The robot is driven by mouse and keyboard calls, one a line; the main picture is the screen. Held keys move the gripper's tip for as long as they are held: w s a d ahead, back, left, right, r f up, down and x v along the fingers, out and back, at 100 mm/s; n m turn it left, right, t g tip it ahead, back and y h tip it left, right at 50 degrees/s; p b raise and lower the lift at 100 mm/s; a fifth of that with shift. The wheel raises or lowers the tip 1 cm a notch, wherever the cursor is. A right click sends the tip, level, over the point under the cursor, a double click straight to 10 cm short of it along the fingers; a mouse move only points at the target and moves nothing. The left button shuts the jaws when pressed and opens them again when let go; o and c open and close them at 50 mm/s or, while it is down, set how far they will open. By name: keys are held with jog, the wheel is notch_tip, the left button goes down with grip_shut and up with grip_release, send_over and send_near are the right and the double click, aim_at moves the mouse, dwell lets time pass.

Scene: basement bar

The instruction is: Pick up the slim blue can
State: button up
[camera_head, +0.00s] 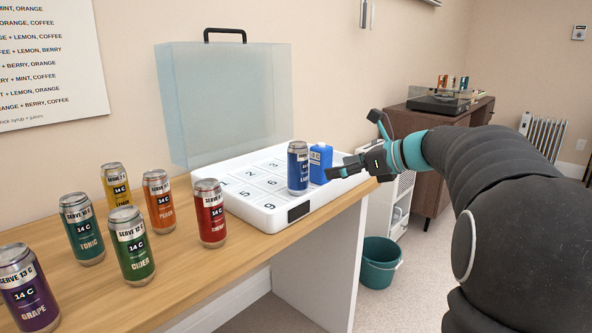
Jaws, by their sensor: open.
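The slim blue can (298,168) stands upright on the white numbered tray (258,208), near its right end. Its label is partly readable and its silver top shows. My gripper (354,144) is open and empty to the right of the can, with its fingers spread. The lower finger reaches toward the blue block-shaped container (321,160), which stands just right of the can. I cannot tell whether that finger touches the container.
Several cans stand on the wooden counter (190,275) at left, including a red can (209,212) close to the tray. A clear lid (225,105) stands raised behind the tray. A green bucket (379,262) is on the floor. A record player (440,102) sits farther back.

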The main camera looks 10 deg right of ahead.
aim_at(307, 170)
jog(key=x, duration=0.7)
jog(key=shift+a+f, duration=0.1)
jog(key=shift+r+x, duration=0.2)
jog(key=shift+x, duration=1.15)
jog(key=shift+r+x, duration=0.15)
jog(key=shift+x, duration=1.15)
jog(key=shift+a, duration=0.15)
jog(key=c, duration=1.5)
jog(key=shift+r, duration=0.15)
